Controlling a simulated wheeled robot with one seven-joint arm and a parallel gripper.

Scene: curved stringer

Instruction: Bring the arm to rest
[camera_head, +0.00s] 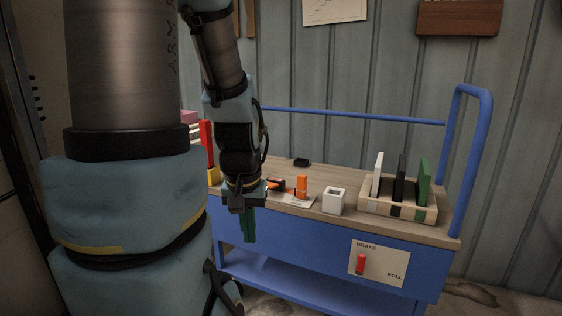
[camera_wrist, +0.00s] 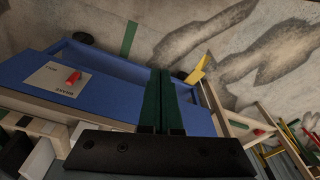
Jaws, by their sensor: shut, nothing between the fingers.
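My arm hangs down in front of the left part of the cart in the head view. My gripper (camera_head: 248,236) points down at the near edge of the blue cart (camera_head: 310,239). Its two green fingers are together with nothing between them. In the wrist view my gripper (camera_wrist: 160,72) shows the same closed fingers side by side, with the blue cart side and the concrete floor beyond. My upper arm covers the left of the head view and hides part of the cart.
The cart top (camera_head: 345,180) carries a rack (camera_head: 402,208) with white, black and green plates, a white block (camera_head: 335,201), an orange piece (camera_head: 302,186) and a small black item (camera_head: 301,162). A brake plate (camera_head: 379,264) with red lever (camera_head: 361,263) is on its front. Blue handrails rise behind and right.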

